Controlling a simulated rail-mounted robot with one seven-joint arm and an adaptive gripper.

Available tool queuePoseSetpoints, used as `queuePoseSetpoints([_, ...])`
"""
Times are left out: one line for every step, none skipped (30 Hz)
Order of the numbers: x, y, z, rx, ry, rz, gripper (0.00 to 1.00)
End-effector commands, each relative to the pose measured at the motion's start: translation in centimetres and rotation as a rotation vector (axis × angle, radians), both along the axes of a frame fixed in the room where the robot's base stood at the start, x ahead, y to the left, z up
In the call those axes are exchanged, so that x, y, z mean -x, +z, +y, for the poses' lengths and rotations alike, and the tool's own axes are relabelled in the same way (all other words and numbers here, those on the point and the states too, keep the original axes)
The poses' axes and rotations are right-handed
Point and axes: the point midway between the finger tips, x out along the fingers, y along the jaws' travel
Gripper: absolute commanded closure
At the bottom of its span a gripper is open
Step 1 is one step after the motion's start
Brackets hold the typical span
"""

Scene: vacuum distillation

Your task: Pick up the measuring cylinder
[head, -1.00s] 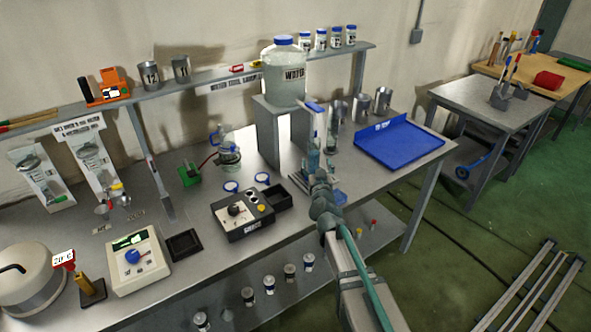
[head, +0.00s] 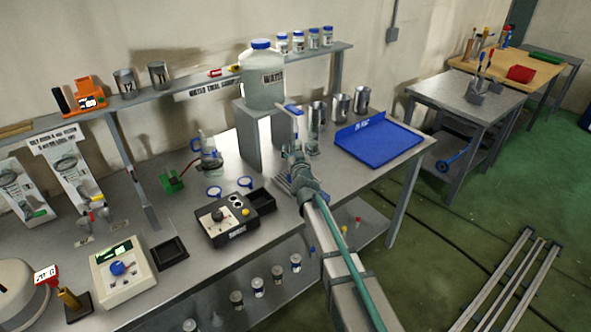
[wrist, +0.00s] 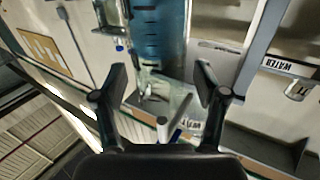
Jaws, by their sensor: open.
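The measuring cylinder (head: 299,128), tall and clear with a blue part at its top, stands on the bench's right half, just beyond my gripper (head: 292,156). In the wrist view a blue-tinted graduated body, which looks like the measuring cylinder (wrist: 159,32), is ahead of my gripper (wrist: 162,74). It lies between the lines of the two fingers, beyond their tips. The fingers are spread apart with nothing held between them. The cylinder's lower part is hidden behind my gripper in the head view.
A large water jug (head: 263,78) stands on a raised stand just behind and left. Metal beakers (head: 340,107) stand close on the right, beside a blue tray (head: 378,143). A black control box (head: 231,218) sits front left.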

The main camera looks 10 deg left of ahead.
Motion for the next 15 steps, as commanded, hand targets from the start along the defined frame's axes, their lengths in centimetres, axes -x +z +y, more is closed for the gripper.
queuePoseSetpoints([-0.40,0.02,0.09,0.000,0.000,0.000,0.28])
queuePoseSetpoints([-0.43,0.01,0.09,0.000,0.000,0.000,0.28])
queuePoseSetpoints([-0.40,-0.01,0.08,0.000,0.000,0.000,0.28])
queuePoseSetpoints([-0.36,-0.01,0.07,0.000,0.000,0.000,0.28])
queuePoseSetpoints([-0.33,-0.02,0.05,0.000,0.000,0.000,0.28])
queuePoseSetpoints([-0.31,-0.02,0.06,0.000,0.000,0.000,0.28])
queuePoseSetpoints([-0.31,-0.02,0.06,0.000,0.000,0.000,0.28])
queuePoseSetpoints([-0.31,-0.02,0.06,0.000,0.000,0.000,0.29])
queuePoseSetpoints([-0.30,-0.02,0.06,0.000,0.000,0.000,0.36])
queuePoseSetpoints([-0.30,-0.02,0.06,0.000,0.000,0.000,0.41])
queuePoseSetpoints([-0.30,-0.02,0.06,0.000,0.000,0.000,0.46])
queuePoseSetpoints([-0.30,-0.02,0.06,0.000,0.000,0.000,0.53])
queuePoseSetpoints([-0.30,-0.02,0.07,0.000,0.000,0.000,0.57])
queuePoseSetpoints([-0.30,-0.02,0.07,0.000,0.000,0.000,0.62])
queuePoseSetpoints([-0.30,-0.02,0.07,0.000,0.000,0.000,0.69])
